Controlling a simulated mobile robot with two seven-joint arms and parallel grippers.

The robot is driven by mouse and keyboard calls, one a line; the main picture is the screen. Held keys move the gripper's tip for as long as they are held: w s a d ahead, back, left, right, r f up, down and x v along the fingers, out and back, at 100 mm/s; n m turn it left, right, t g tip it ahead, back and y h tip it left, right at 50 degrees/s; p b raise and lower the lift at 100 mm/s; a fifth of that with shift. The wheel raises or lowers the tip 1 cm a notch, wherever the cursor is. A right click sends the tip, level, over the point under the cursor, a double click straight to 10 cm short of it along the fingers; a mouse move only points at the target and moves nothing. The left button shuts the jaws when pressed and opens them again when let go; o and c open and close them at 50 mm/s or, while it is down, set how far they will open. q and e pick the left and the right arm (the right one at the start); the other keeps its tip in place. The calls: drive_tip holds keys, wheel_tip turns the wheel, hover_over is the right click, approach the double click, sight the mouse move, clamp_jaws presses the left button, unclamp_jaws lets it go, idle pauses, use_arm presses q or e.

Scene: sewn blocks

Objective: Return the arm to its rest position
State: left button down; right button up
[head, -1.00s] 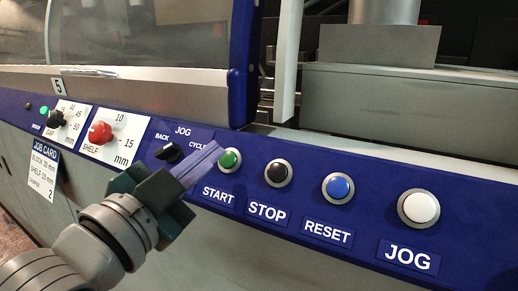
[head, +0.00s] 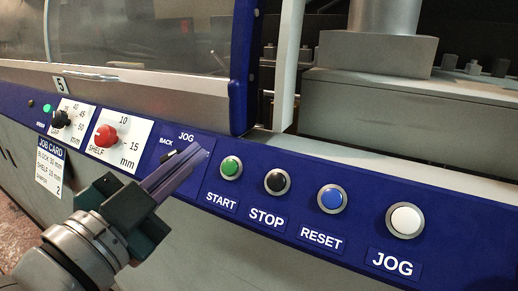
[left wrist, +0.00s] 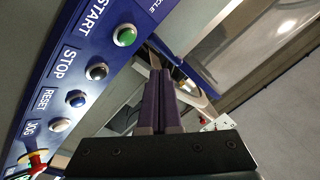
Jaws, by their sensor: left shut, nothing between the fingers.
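My left gripper (head: 205,155) is in front of the blue control panel (head: 300,185), with its purple fingers together and nothing between them. Its tips overlap the jog selector area and lie left of the green START button (head: 231,168), apart from it in the picture. In the left wrist view the closed fingers (left wrist: 162,72) point away from me, with the green START button (left wrist: 124,36) to their upper left. My right gripper is in neither view.
Black STOP (head: 277,182), blue RESET (head: 332,199) and white JOG (head: 405,220) buttons line the panel. A red shelf knob (head: 105,136), a black knob (head: 61,118) and a job card (head: 50,167) are at the left. A windowed guard door (head: 160,35) stands above.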

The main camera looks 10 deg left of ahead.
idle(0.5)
use_arm(q)
drive_tip(key=s+a+n+g+y+p, duration=0.25)
drive_tip(key=s+n+g+p, duration=0.45)
drive_tip(key=s, duration=0.5)
drive_tip(key=s+a+n+g+y+p, duration=0.25)
drive_tip(key=s+g+p, duration=0.25)
drive_tip(key=s+g, duration=0.5)
wheel_tip(320, 180, up, 36)
drive_tip(key=s+t+p, duration=0.1)
drive_tip(key=t+p, duration=0.1)
drive_tip(key=p, duration=3.3)
drive_tip(key=shift+s+d+r+p, duration=0.2)
drive_tip(key=shift+s+d+p, duration=0.1)
drive_tip(key=shift+s, duration=0.1)
drive_tip(key=shift+f, duration=0.1)
